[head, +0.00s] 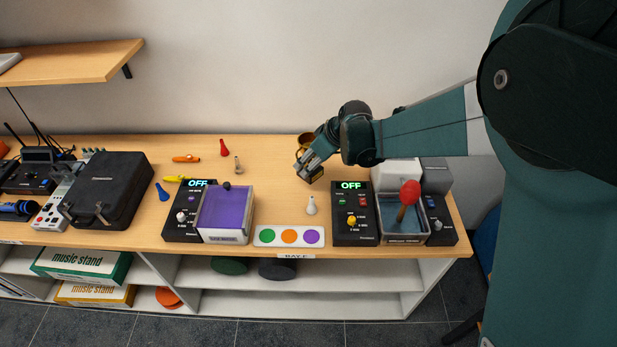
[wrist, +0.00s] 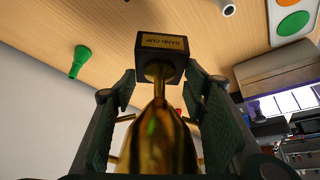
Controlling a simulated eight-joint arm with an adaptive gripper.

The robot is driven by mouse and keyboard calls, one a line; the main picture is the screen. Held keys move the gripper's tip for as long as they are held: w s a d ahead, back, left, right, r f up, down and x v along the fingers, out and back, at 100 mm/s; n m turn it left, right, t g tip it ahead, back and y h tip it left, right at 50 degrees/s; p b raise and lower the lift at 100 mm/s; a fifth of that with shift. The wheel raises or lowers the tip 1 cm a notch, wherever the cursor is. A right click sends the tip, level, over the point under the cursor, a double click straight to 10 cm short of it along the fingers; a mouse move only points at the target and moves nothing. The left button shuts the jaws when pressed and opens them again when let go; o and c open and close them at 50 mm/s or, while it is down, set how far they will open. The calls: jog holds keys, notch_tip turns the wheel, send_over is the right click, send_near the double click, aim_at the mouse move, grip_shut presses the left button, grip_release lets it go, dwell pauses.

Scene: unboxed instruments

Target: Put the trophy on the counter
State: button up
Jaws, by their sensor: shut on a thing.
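The trophy is a gold cup with handles on a dark square base that carries a gold plate reading "BAND CUP". In the head view the trophy (head: 304,138) is at the back of the wooden counter (head: 270,180), partly hidden by my gripper (head: 308,166). In the wrist view my gripper (wrist: 161,88) has a finger on each side of the trophy (wrist: 160,130) and is shut on it. The base points toward the counter (wrist: 190,30). I cannot tell whether the base touches the wood.
A white cone-shaped piece (head: 311,206) stands in front of the trophy. A black control box (head: 354,215) and a tray with a red-headed plunger (head: 409,192) are to the right. A purple-filled tray (head: 226,213) is left. A green cone (wrist: 80,62) shows in the wrist view.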

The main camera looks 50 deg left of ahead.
jog(key=shift+f, duration=1.55)
jog(key=shift+f, duration=1.9)
jog(key=shift+f, duration=0.15)
jog(key=o, duration=1.1)
jog(key=shift+r, duration=0.25)
jog(key=shift+v, duration=5.95)
